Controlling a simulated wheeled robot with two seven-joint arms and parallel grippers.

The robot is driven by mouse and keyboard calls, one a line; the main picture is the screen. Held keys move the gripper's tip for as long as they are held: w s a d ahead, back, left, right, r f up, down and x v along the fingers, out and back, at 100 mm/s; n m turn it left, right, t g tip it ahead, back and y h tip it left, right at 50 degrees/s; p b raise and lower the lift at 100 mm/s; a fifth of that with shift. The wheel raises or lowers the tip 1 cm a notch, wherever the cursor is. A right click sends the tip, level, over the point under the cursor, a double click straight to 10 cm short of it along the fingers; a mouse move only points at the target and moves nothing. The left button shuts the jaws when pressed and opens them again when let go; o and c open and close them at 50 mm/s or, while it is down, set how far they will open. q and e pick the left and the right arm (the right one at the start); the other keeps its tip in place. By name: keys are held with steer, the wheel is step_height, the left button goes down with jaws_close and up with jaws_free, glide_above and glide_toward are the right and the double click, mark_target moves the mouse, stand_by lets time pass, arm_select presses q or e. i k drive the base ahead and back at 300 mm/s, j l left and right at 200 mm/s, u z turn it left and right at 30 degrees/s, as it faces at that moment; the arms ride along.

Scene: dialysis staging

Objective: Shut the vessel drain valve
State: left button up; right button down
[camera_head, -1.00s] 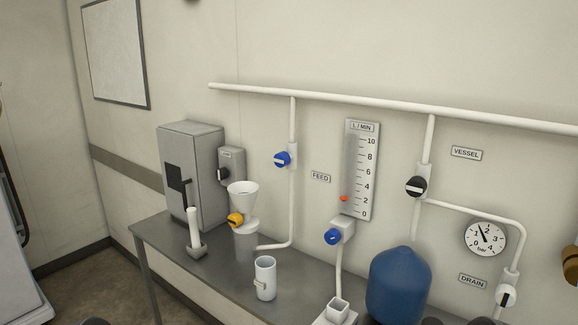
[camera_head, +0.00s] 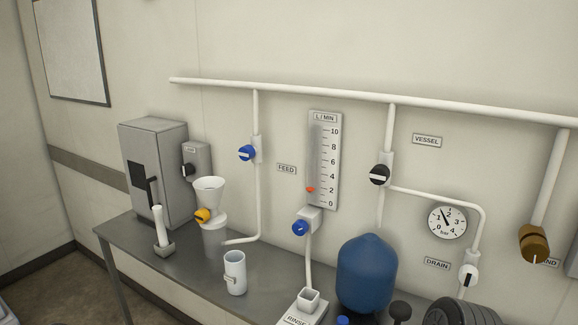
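The drain valve (camera_head: 468,275) has a white and black knob and sits low on the white pipe at the right, beside the DRAIN label (camera_head: 437,264). Its bar looks near upright, though it is small in the picture. The blue vessel (camera_head: 367,272) stands on the bench to its left. The vessel valve (camera_head: 379,174), a black knob with a white bar lying across, sits above on the pipe beside the VESSEL label (camera_head: 427,140). A pressure gauge (camera_head: 447,222) hangs between them, its needle pointing up and left. Neither gripper shows in the view.
A grey bench (camera_head: 190,273) runs along the wall with a mug (camera_head: 235,272), a funnel (camera_head: 208,194) and a RINSE block (camera_head: 303,310). Dark round discs (camera_head: 462,313) stand below the drain valve. A brown knob (camera_head: 534,243) hangs on a pipe at the far right.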

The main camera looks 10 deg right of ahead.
mark_target(468, 275)
steer(key=k+l+z, duration=0.15)
steer(key=z, duration=1.1)
steer(key=k+j, duration=0.1)
steer(key=j, duration=0.15)
